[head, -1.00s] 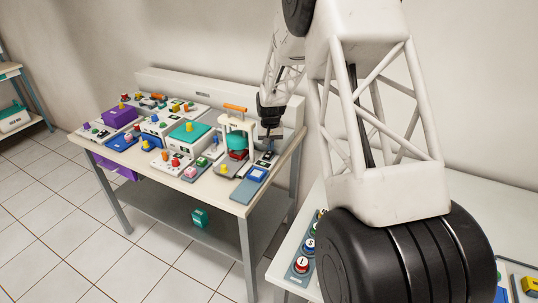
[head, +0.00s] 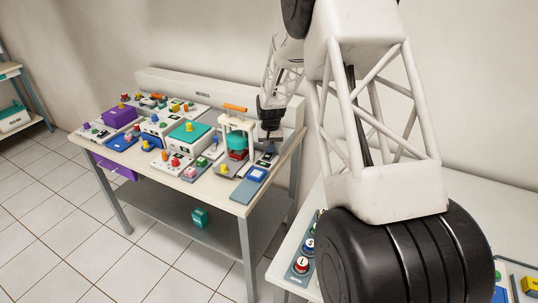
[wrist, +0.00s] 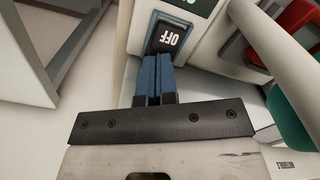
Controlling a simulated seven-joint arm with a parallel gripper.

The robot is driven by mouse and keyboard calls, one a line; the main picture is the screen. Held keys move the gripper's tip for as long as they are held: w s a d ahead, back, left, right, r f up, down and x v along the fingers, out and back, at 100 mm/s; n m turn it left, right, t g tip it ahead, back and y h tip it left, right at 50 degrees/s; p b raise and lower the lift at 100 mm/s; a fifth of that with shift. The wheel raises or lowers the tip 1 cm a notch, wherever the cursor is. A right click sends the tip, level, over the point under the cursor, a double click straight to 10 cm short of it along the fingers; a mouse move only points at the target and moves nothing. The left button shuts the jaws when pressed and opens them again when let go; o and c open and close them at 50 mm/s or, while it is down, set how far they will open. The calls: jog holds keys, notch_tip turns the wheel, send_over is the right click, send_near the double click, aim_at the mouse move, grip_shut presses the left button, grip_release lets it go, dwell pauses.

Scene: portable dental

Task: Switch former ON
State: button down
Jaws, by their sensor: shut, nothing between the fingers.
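A dark rocker switch (wrist: 168,38) marked OFF, upside down in the wrist view, sits on a white housing (wrist: 205,50) with a green display edge at the top. My gripper (wrist: 153,62) is shut and empty. Its blue fingertips lie at the near edge of the switch; I cannot tell whether they touch it. In the head view my gripper (head: 269,135) points down beside the former (head: 237,122), which has a white frame, an orange handle and teal and red parts. The switch is too small to make out there.
The white former frame (wrist: 275,60) rises close to the right of my fingers in the wrist view. Several small devices crowd the table (head: 235,208) to the left, including a blue-topped unit (head: 256,174) in front. A low white ledge runs behind.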

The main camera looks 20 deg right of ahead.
jog(key=shift+f, duration=0.25)
jog(key=shift+r, duration=0.1)
dwell(0.3)
jog(key=shift+r, duration=3.4)
jog(key=shift+r, duration=0.15)
